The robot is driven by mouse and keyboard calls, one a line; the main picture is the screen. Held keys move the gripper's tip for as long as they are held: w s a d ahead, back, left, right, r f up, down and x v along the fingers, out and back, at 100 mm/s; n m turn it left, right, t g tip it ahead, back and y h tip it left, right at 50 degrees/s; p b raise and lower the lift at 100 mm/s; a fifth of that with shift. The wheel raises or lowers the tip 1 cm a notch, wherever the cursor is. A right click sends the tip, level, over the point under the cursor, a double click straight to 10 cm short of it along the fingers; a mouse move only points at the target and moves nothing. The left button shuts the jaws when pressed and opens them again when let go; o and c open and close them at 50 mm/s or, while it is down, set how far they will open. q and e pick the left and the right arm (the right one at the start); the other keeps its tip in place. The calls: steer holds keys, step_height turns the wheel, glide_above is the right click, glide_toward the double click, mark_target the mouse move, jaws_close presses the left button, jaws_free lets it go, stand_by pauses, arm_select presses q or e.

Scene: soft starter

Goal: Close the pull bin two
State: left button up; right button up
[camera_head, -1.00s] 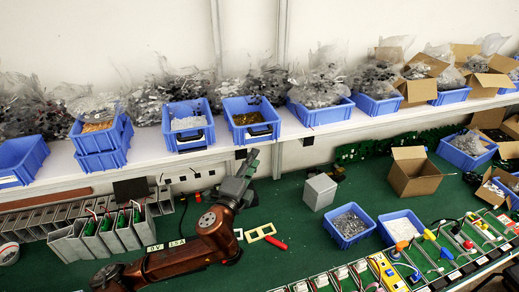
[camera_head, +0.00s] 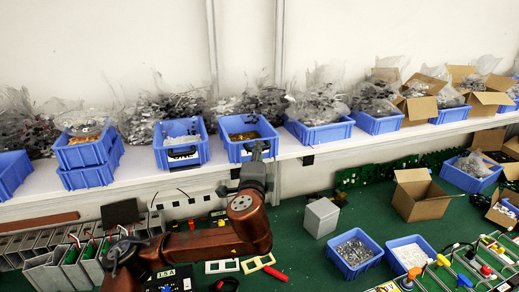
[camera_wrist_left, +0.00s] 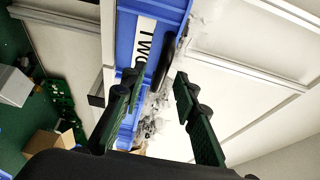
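Pull bin two (camera_head: 234,151) is a blue bin with brownish contents at the front of the white shelf. In the left wrist view its blue front (camera_wrist_left: 128,32) carries a white label reading "TWO" (camera_wrist_left: 145,42) beside a black handle (camera_wrist_left: 168,62). My left gripper (camera_head: 257,150) is up at the bin's front in the head view. In the wrist view the left gripper (camera_wrist_left: 160,80) is open, its two dark fingers apart on either side of the handle's line. Contact with the handle cannot be told. My right gripper is not in view.
A similar blue bin (camera_head: 165,158) stands left of bin two, and another blue bin (camera_head: 318,133) stands to its right. The shelf edge (camera_head: 300,152) runs just behind my left arm. Below lies a green bench (camera_head: 305,262) with a grey box (camera_head: 321,217).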

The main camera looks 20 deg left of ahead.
arm_select(q)
steer(key=shift+w+a, duration=0.15)
steer(key=shift+w, duration=0.65)
steer(key=shift+w+a, duration=0.15)
steer(key=shift+w, duration=0.65)
steer(key=shift+c, duration=0.2)
jaws_close()
